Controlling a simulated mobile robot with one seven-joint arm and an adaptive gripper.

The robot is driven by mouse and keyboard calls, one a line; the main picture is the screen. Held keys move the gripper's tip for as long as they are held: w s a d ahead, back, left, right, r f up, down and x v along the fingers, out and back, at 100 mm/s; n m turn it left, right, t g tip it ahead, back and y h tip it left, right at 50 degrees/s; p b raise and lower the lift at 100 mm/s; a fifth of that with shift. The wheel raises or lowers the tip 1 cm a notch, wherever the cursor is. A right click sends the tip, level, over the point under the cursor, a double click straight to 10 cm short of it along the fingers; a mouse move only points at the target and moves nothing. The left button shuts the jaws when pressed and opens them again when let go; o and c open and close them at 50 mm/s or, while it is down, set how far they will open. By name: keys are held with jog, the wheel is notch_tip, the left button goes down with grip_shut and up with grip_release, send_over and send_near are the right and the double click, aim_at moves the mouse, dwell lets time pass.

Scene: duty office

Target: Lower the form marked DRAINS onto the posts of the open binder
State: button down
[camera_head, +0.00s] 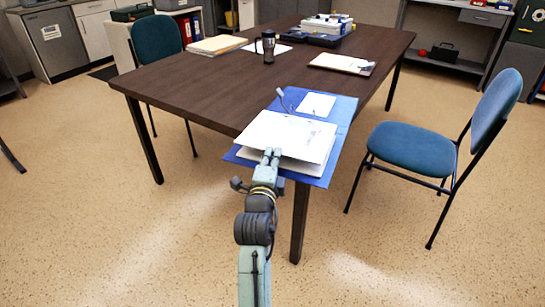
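The open blue binder (345,112) lies at the near right corner of the table, partly over its edge. A small grey lever-like part (281,93) stands up at its far left side; the posts are too small to make out clearly. A white sheet (290,134), apparently the form, lies over or just above the binder's near half, with more white paper (305,167) beneath. No DRAINS mark is readable. My gripper (271,154) is at the sheet's near edge and appears shut on it. I cannot tell whether the sheet touches the posts.
The dark table (200,88) holds a travel mug (268,46), a clipboard (342,63), folders (216,45) and a dark tray (322,37) towards the back. A blue chair (412,148) stands at right, another (157,40) at left. The table's left half is mostly clear.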

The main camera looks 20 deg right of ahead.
jog(key=shift+f+b, duration=1)
jog(key=shift+b, duration=0.05)
dwell(0.5)
jog(key=c, duration=1.8)
grip_release()
jog(key=shift+o, duration=0.4)
jog(key=shift+f, duration=0.1)
